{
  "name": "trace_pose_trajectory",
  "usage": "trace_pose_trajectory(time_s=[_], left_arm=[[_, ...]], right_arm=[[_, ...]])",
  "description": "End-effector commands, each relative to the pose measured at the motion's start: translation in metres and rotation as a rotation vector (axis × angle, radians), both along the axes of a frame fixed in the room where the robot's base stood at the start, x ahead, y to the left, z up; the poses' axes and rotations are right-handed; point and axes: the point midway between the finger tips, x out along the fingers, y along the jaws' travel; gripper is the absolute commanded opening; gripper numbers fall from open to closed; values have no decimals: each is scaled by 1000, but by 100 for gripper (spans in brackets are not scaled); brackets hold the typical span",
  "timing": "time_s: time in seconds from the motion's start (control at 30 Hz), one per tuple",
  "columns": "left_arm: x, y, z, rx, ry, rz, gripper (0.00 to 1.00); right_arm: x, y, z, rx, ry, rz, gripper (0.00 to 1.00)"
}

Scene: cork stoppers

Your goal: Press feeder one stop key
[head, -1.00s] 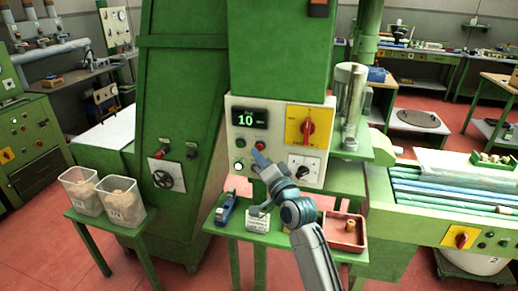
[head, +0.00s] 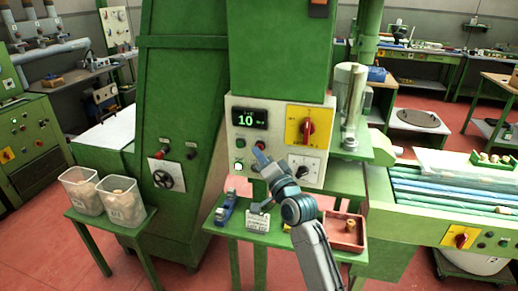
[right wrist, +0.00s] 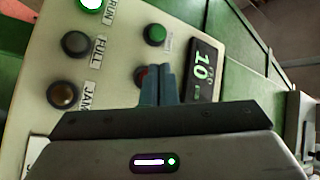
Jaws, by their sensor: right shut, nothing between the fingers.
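The feeder's pale control panel (head: 232,151) is on the green machine, with a lit display (head: 250,118) reading 10. Below the display are a green key (head: 241,142) and a red key (head: 260,146). In the right wrist view the green key (right wrist: 155,34) is clear, and the red key (right wrist: 141,75) is mostly hidden behind my fingers. My right gripper (head: 258,152) is shut and empty, its blue-grey tips at the red key. The right gripper (right wrist: 157,72) also shows in the wrist view. I cannot tell whether the tips touch the key. My left gripper is out of view.
The lit RUN lamp (right wrist: 90,4) is beside unlit FULL (right wrist: 75,42) and JAM (right wrist: 63,95) lamps. A yellow plate with a red rotary switch (head: 309,125) is right of the keys. A small green shelf below holds a red tray (head: 345,246) and a blue tool (head: 226,210).

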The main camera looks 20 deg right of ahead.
Motion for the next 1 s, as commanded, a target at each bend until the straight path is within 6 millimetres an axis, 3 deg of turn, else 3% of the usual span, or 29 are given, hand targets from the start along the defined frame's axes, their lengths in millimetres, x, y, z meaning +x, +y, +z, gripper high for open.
trace_pose_trajectory(time_s=[1.0], left_arm=[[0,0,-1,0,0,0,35]], right_arm=[[7,-5,0,-1,0,0,0]])
